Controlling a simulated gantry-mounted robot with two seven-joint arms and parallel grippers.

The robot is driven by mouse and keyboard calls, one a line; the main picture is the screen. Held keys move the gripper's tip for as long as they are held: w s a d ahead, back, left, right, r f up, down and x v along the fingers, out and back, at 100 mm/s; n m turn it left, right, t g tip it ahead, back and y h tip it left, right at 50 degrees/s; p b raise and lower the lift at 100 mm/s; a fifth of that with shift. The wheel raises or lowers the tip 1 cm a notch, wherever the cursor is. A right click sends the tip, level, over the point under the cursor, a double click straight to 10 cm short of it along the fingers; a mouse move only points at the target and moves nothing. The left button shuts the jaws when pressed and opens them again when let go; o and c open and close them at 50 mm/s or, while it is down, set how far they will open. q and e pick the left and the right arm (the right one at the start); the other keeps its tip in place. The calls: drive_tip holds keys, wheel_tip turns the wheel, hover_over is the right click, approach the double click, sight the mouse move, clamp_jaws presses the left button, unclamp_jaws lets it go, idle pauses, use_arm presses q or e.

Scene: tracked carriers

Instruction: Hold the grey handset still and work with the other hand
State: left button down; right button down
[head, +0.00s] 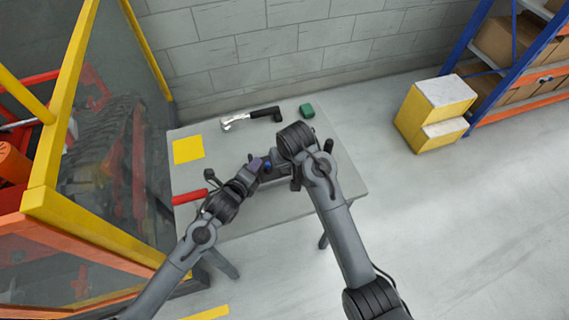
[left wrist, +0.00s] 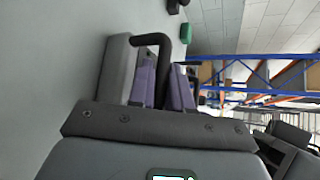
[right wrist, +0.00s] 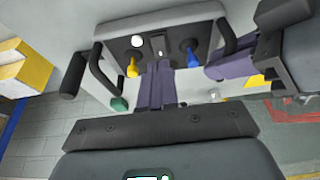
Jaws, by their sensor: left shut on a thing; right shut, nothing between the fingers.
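The grey handset (right wrist: 185,20) has a panel with a yellow switch (right wrist: 133,68), a blue switch (right wrist: 192,56), a white round button (right wrist: 138,41) and a middle slot, with a black handle at each side. My left gripper (left wrist: 163,68) is shut on one black handle of the handset; its purple fingers also show in the head view (head: 257,164). My right gripper (right wrist: 160,64) is shut and empty, its fingertips close to the panel between the two switches. Whether they touch it I cannot tell. In the head view my right arm hides the right fingers and much of the handset.
The grey table (head: 345,182) bears a yellow square (head: 188,150), a hammer-like tool (head: 262,114), a green block (head: 307,110) and a red-handled item (head: 188,197). A yellow frame stands left. Yellow steps (head: 420,126) and a shelf rack stand right.

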drive_tip(key=v, duration=0.6)
drive_tip(key=shift+r, duration=0.35)
drive_tip(key=shift+s, duration=0.1)
drive_tip(key=shift+w+a+r, duration=0.15)
drive_tip(key=shift+w+r, duration=0.6)
drive_tip(key=shift+r, duration=0.3)
drive_tip(key=x, duration=1.2)
drive_tip(key=shift+s+f, duration=0.2)
drive_tip(key=shift+f, duration=0.1)
drive_tip(key=shift+w+f, duration=0.1)
drive_tip(key=shift+f, duration=0.6)
